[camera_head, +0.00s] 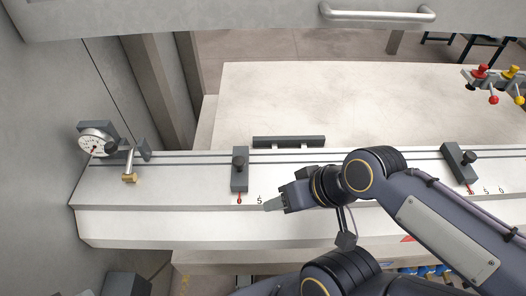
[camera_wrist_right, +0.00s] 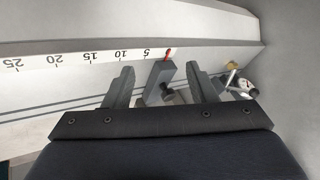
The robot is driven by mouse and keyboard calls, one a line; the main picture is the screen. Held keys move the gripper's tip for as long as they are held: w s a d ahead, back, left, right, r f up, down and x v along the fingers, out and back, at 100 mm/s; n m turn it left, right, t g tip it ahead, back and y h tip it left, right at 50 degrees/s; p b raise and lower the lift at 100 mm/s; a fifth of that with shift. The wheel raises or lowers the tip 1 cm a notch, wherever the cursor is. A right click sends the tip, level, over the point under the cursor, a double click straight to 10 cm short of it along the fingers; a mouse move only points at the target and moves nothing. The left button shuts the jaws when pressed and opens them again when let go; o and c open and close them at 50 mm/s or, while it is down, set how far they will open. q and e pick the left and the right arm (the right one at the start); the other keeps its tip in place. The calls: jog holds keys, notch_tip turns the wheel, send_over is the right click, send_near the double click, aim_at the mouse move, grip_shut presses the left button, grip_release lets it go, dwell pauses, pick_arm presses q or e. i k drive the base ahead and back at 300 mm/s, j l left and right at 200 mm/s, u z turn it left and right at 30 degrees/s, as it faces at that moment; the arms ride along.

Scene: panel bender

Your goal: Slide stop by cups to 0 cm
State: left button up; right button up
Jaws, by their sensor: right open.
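A dark grey slide stop (camera_head: 239,170) with a black knob sits on the white rail at the left. A second dark stop (camera_head: 458,160) with a black knob and red pointer sits tilted at the right, beside a 5 and another digit. My right gripper (camera_head: 274,204) is open, pointing left, a little right of the left stop and apart from it. My left gripper is out of view.
A dial gauge (camera_head: 95,141) with a brass-tipped part (camera_head: 130,177) is at the rail's left end. A dark bar handle (camera_head: 288,141) lies behind the rail. Red and yellow knobbed parts (camera_head: 482,72) stand at the upper right. The pale table behind is largely clear.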

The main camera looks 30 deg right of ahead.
aim_at(459, 162)
jog(key=z, duration=2.65)
jog(key=i+l+u, duration=0.3)
jog(key=l+u, duration=0.35)
jog(key=i+l+u, duration=0.15)
jog(key=l+u, duration=0.15)
jog(key=l, duration=0.2)
